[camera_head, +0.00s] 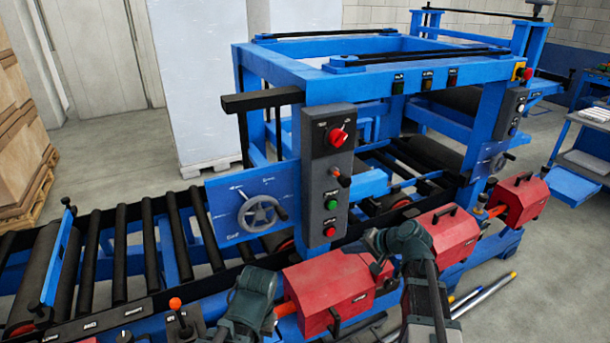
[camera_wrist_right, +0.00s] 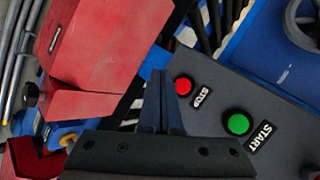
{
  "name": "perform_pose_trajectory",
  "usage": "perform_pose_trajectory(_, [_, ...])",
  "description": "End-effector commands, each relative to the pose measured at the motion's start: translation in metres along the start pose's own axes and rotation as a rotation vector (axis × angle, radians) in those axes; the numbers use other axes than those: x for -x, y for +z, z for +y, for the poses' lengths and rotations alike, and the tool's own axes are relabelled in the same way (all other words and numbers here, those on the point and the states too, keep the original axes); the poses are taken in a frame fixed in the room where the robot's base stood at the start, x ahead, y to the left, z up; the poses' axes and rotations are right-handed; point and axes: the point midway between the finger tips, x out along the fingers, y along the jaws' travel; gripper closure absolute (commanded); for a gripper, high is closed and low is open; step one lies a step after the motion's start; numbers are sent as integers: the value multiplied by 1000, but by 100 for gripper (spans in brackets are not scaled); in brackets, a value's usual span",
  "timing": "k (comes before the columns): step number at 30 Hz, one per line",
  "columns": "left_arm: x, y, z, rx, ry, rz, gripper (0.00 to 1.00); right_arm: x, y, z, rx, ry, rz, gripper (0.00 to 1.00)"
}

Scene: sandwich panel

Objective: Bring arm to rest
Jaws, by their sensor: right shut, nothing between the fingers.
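My right arm rises from the bottom right in the head view. Its gripper (camera_head: 377,256) is over the red covers, to the right of the grey control panel (camera_head: 327,175). In the right wrist view the two fingers (camera_wrist_right: 160,88) are together with nothing between them. Their tips lie close to the red stop button (camera_wrist_right: 183,86) in that picture; I cannot tell whether they touch the panel. The green start button (camera_wrist_right: 238,124) is to their right. Part of my left arm (camera_head: 250,298) shows at the bottom; its fingers do not show.
A red cover (camera_head: 325,290) lies between my arms, and another red cover (camera_head: 447,237) is beside my right arm. A handwheel (camera_head: 262,213) is left of the panel. The blue machine frame (camera_head: 375,73) stands behind, with a roller conveyor (camera_head: 120,250) on the left.

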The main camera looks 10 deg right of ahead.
Motion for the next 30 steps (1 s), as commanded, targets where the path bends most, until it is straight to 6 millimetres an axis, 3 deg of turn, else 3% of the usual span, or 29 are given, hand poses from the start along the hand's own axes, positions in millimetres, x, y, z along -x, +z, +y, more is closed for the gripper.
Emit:
perform_pose_trajectory(2, [0,0,0,0,0,0,100,-6,15,-2,31,23,-29,100])
perform_pose_trajectory(5, [0,0,0,0,0,0,100,-22,56,-5,128,103,-111,100])
perform_pose_trajectory(9, [0,0,0,0,0,0,100,-39,138,1,344,286,-278,100])
perform_pose_trajectory(12, [0,0,0,0,0,0,100,-40,188,10,502,425,-385,100])
perform_pose_trajectory(15, [0,0,0,0,0,0,100,-33,225,20,644,553,-465,100])
perform_pose_trajectory(21, [0,0,0,0,0,0,100,-15,262,33,832,735,-549,100])
perform_pose_trajectory(30, [0,0,0,0,0,0,100,-7,270,36,894,805,-571,100])
